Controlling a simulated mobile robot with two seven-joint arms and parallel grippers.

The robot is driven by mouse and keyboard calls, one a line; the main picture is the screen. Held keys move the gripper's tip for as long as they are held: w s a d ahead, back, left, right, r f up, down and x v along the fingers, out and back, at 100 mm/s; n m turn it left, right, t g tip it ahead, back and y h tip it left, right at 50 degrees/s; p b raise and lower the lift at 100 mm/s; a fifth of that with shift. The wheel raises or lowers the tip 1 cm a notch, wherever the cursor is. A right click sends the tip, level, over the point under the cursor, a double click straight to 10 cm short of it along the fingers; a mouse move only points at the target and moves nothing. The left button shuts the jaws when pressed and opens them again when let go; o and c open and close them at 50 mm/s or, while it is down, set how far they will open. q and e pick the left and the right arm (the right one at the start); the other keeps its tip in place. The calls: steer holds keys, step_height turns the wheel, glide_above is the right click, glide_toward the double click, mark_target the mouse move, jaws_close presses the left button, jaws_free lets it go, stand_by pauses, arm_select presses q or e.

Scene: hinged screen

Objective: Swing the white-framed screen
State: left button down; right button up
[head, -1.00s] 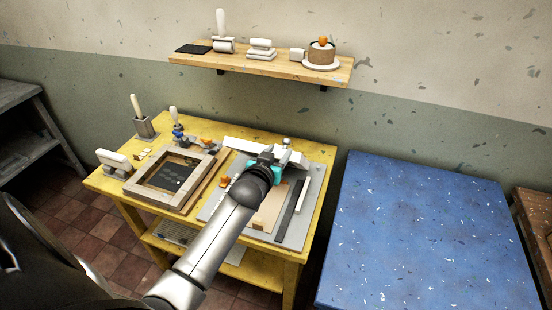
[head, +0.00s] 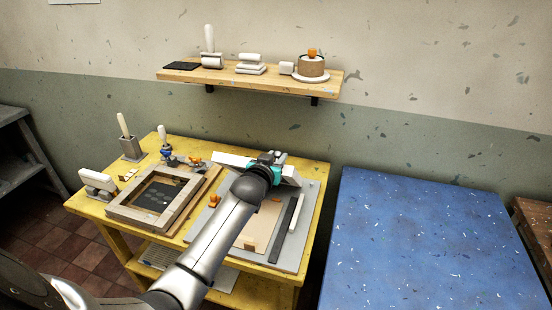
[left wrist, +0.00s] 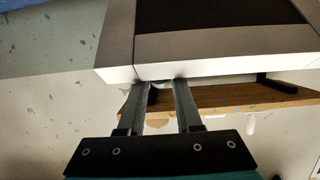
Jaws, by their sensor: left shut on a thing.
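The white-framed screen (head: 228,161) stands at the back of the grey base board on the yellow table; in the head view it shows mainly as a white bar, partly hidden by my left gripper (head: 271,158). In the left wrist view the pale frame (left wrist: 225,46) with its dark mesh fills the top. The two fingers of my left gripper (left wrist: 163,92) meet the frame's near edge and are shut on it. My left arm covers part of the base board. My right gripper is in neither view.
A wooden-framed screen (head: 127,212) lies left of the base board (head: 297,256). A dark bar (head: 284,217) and a tan sheet (head: 262,228) lie on the board. A wall shelf (head: 172,77) with several tools hangs behind. A blue table (head: 425,240) at right is clear.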

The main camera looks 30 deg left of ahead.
arm_select(q)
steer(key=s+d+f, duration=0.1)
steer(key=s+f, duration=0.4)
steer(key=s, duration=0.1)
steer(key=shift+d, duration=0.25)
stand_by(0.5)
steer(key=s+d+f+b, duration=0.1)
steer(key=s+f+b, duration=0.1)
steer(key=s+f, duration=0.2)
steer(key=shift+f, duration=1.3)
steer(key=shift+s, duration=0.1)
steer(key=shift+s+d+f+b, duration=0.1)
steer(key=shift+s+f+b, duration=0.3)
steer(key=shift+f+b, duration=0.65)
steer(key=shift+s+d+f+b, duration=0.1)
steer(key=shift+s+f+b, duration=0.45)
steer(key=shift+f, duration=0.85)
steer(key=shift+s+d+f+b, duration=0.1)
steer(key=shift+s+f+b, duration=0.15)
steer(key=shift+f+b, duration=0.85)
steer(key=c, duration=0.5)
jaws_free()
steer(key=shift+c, duration=0.2)
steer(key=p+v, duration=0.2)
steer(key=v, duration=1.3)
